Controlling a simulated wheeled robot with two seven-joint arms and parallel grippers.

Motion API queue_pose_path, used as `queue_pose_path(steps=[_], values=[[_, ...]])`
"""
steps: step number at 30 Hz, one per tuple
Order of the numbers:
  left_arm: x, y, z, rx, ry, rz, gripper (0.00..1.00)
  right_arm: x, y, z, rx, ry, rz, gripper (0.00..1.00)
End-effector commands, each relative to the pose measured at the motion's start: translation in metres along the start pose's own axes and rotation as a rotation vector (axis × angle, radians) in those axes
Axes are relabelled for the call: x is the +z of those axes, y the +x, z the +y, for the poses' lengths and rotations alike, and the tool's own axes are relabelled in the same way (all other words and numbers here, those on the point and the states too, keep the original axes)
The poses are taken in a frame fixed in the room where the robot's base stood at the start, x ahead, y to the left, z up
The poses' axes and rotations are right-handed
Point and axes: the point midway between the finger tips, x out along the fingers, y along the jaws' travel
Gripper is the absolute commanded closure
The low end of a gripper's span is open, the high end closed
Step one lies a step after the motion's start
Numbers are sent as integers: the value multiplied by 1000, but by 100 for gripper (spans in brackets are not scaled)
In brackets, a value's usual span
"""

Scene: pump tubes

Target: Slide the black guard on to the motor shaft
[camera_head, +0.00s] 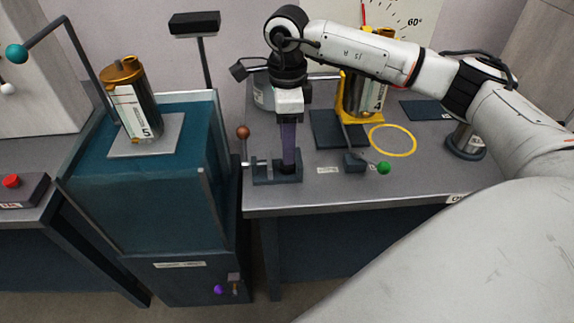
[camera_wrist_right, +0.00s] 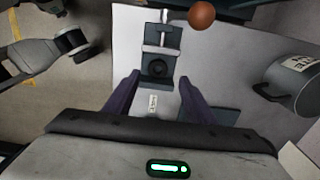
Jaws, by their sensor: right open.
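My right gripper (camera_head: 289,146) points down over a small dark vise-like fixture (camera_head: 263,176) near the left front of the grey table. In the right wrist view its two purple fingers (camera_wrist_right: 158,98) are apart, with nothing between them. Beyond the fingertips the fixture (camera_wrist_right: 160,42) shows a black round part with a dark centre (camera_wrist_right: 157,68). I cannot tell whether this is the guard or part of a motor. No motor shaft can be made out clearly. My left gripper is not in view.
A red-brown ball knob (camera_head: 243,132) stands beside the fixture. A green-knobbed lever (camera_head: 383,168), a yellow ring (camera_head: 393,140) and a yellow stand (camera_head: 347,103) holding a canister are to the right. A teal cabinet (camera_head: 150,190) stands left. A grey pot (camera_wrist_right: 298,82) is nearby.

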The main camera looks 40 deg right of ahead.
Motion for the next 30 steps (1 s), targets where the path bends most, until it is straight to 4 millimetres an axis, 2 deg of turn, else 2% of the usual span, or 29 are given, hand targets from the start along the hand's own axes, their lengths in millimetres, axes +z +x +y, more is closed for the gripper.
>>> queue_pose_path(steps=[10,19,20,27,30], values=[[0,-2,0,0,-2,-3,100,3,46,5,3,0,1,50],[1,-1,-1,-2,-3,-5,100,4,52,4,1,0,-1,50],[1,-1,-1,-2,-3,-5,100,4,52,4,2,0,-1,53],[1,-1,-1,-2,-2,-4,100,4,51,4,2,0,-1,93],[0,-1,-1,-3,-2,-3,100,4,51,4,2,0,-1,93]])
